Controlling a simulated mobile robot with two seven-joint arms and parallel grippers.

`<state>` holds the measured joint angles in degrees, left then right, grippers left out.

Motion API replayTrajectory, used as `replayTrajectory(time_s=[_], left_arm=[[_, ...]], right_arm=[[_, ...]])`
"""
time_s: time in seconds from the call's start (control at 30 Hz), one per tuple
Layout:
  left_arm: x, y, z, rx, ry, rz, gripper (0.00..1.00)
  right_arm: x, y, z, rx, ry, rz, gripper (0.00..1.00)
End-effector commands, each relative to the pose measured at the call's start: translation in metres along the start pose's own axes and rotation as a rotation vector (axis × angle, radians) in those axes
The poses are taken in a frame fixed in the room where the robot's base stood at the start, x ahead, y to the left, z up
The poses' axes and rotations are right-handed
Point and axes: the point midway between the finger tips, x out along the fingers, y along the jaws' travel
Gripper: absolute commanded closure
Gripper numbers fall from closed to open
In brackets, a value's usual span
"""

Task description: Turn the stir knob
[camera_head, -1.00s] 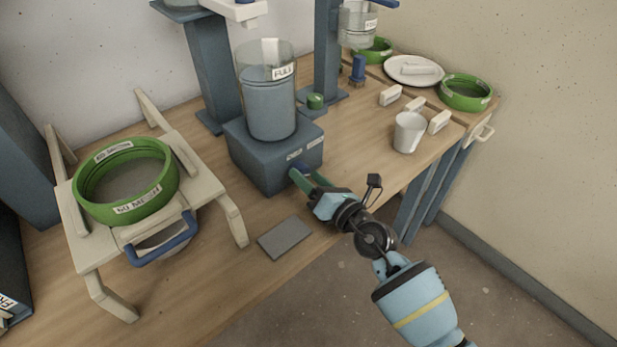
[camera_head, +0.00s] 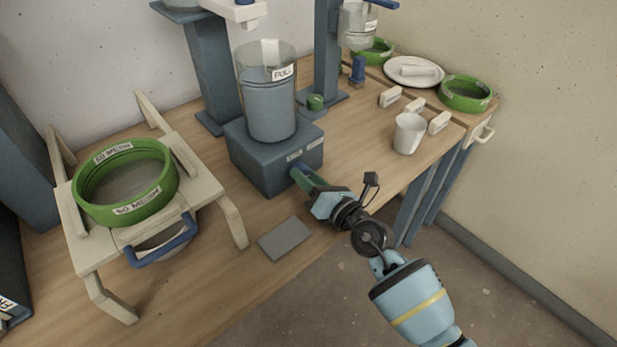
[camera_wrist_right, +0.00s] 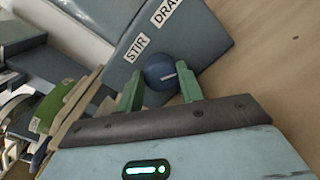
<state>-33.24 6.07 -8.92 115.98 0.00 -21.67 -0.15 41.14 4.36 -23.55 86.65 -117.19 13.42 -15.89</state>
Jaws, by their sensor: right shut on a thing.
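The stir knob (camera_wrist_right: 160,70) is a round dark blue knob with a white mark, on the blue-grey base box (camera_head: 262,155) beside the label STIR (camera_wrist_right: 135,48). In the right wrist view the knob sits between the two green fingers of my right gripper (camera_wrist_right: 161,80), which is shut on it. In the head view my right gripper (camera_head: 298,172) reaches the front of the box and mostly hides the knob. A clear cylinder (camera_head: 268,95) labelled FULL, with grey-blue contents, stands on the box. My left gripper is not in view.
A green-rimmed sieve (camera_head: 88,190) sits on a cream stand (camera_head: 205,188) at left. A grey plate (camera_head: 284,239) lies near the table's front edge. A white cup (camera_head: 409,134), several white blocks and another green ring (camera_head: 466,93) are at right.

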Motion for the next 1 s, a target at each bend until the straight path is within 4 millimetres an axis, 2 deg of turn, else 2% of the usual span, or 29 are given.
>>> replayTrajectory(time_s=[0.7,1.0], left_arm=[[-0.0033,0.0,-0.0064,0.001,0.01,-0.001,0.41],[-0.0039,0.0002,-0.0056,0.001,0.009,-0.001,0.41]], right_arm=[[-0.0003,0.0005,-0.0007,-0.466,-0.011,0.009,0.86],[-0.0001,0.0009,-0.0011,-0.573,-0.014,0.011,0.86]])
